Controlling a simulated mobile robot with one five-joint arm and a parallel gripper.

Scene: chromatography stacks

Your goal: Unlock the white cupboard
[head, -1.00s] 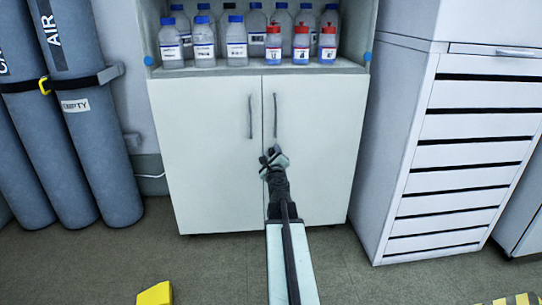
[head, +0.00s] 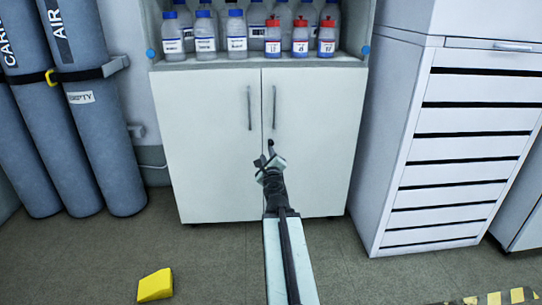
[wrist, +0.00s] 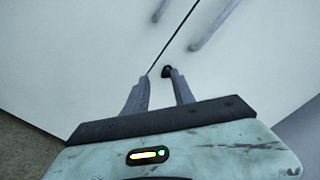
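The white cupboard (head: 215,150) stands ahead with two closed doors, each with a vertical grey handle. A small round black lock (wrist: 166,71) shows in the wrist view on the door right of the seam, below that door's handle (wrist: 214,25). My gripper (head: 269,161) is in front of the doors near the seam in the head view. In the wrist view its two fingers (wrist: 158,77) are apart, with nothing held. The lock is just beyond the right fingertip; whether they touch I cannot tell.
Bottles (head: 236,35) with blue and red caps stand on the open shelf above the doors. Gas cylinders (head: 104,140) are at the left, a white drawer cabinet (head: 460,150) at the right. A yellow object (head: 155,285) lies on the floor at the lower left.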

